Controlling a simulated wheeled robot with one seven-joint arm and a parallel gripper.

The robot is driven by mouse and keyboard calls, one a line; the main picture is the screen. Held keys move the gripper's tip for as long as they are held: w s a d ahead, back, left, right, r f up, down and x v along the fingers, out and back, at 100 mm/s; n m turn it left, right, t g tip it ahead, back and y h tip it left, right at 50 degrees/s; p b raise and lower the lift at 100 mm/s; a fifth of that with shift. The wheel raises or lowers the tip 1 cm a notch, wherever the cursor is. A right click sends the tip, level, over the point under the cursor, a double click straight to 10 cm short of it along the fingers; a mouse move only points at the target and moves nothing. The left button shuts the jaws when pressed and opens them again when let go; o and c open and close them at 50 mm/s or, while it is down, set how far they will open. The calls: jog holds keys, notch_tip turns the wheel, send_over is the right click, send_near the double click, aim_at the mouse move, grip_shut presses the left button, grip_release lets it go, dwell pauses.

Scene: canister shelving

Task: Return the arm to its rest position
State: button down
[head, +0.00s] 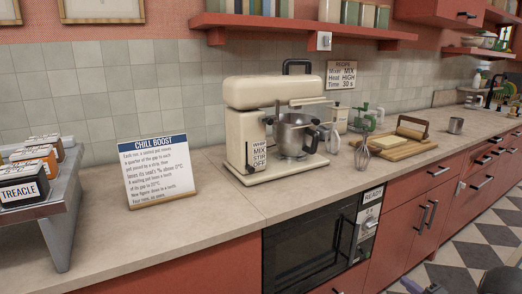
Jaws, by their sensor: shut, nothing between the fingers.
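My gripper is not visible in the head view. Only some dark rounded parts show at the bottom right edge, cut off by the frame, and I cannot make out any fingers there. Nothing that I can see is being held.
A cream stand mixer (249,94) with a steel bowl (291,135) stands on the counter (225,208). A Chill Boost sign (158,172) is left of it, near a metal rack (61,204) of labelled canisters. A cutting board (399,152) lies right. A shelf (270,23) hangs above.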

jog(key=w+a+r+m+g+h, duration=0.3)
jog(key=w+a+r+m+h, duration=0.2)
jog(key=w+a+m, duration=0.15)
jog(key=s+a+r+m+g+h, duration=0.35)
jog(key=a+m, duration=0.25)
jog(key=a, duration=0.2)
jog(key=s+a+m+g+y, duration=0.1)
jog(key=s+a+m+g, duration=0.35)
jog(key=s+a, duration=0.65)
jog(key=s+a+m+g+y, duration=0.1)
jog(key=s+a+m+g, duration=0.2)
jog(key=s+a+m, duration=0.75)
jog(key=s+d+r+n+p, duration=0.1)
jog(key=d+r+n+p, duration=0.1)
jog(key=r+p, duration=1.1)
jog(key=s+d+r+n+p, duration=0.1)
jog(key=s+r+n+p, duration=0.1)
jog(key=r+p, duration=1.1)
jog(key=shift+d+n, duration=0.4)
jog(key=shift+n, duration=0.05)
jog(key=shift+h, duration=0.25)
